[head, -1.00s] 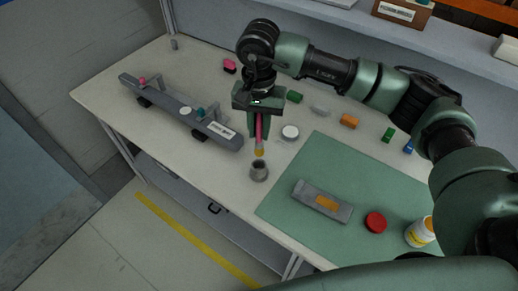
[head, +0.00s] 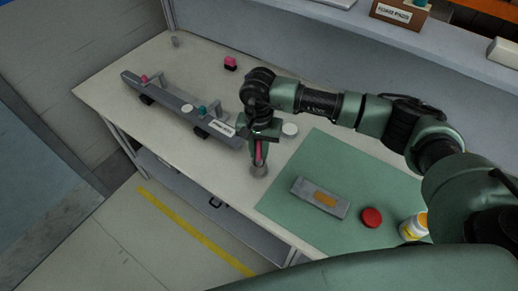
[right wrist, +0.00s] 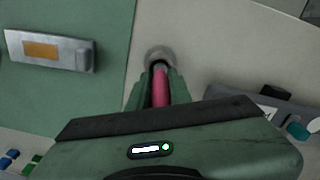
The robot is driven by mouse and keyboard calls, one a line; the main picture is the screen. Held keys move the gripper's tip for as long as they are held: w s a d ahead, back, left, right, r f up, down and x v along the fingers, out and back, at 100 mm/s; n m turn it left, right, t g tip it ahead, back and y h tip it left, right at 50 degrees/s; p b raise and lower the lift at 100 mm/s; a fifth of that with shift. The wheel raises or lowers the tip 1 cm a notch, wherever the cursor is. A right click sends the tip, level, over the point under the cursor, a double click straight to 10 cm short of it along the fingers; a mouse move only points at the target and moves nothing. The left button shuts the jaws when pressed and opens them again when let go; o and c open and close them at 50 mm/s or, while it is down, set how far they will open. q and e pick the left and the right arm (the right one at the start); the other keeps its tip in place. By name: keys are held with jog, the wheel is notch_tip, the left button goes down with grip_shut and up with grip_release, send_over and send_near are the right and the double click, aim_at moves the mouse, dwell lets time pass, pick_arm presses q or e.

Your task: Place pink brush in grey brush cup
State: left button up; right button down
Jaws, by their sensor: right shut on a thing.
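My right gripper (head: 257,162) is shut on the pink brush (head: 258,152), which points down at the grey brush cup (head: 258,171). In the right wrist view the pink brush handle (right wrist: 160,88) runs between the fingers to the mouth of the grey cup (right wrist: 160,54). The brush's lower end is at or inside the cup; its tip is hidden. The cup stands upright on the table. My left gripper is not in view.
A grey dashboard module (head: 178,108) lies to the left. A white round lid (head: 290,129) is behind the cup. On the green mat (head: 285,205) are a grey block with an orange patch (head: 320,197), a red disc (head: 371,217) and a yellow-white bottle (head: 413,227).

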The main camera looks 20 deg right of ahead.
jog(key=shift+f, duration=0.2)
jog(key=c, duration=1.3)
grip_release()
jog(key=shift+r, duration=0.1)
jog(key=shift+r+p, duration=0.3)
notch_tip(320, 180, up, 11)
jog(key=b, duration=0.5)
jog(key=shift+r, duration=0.35)
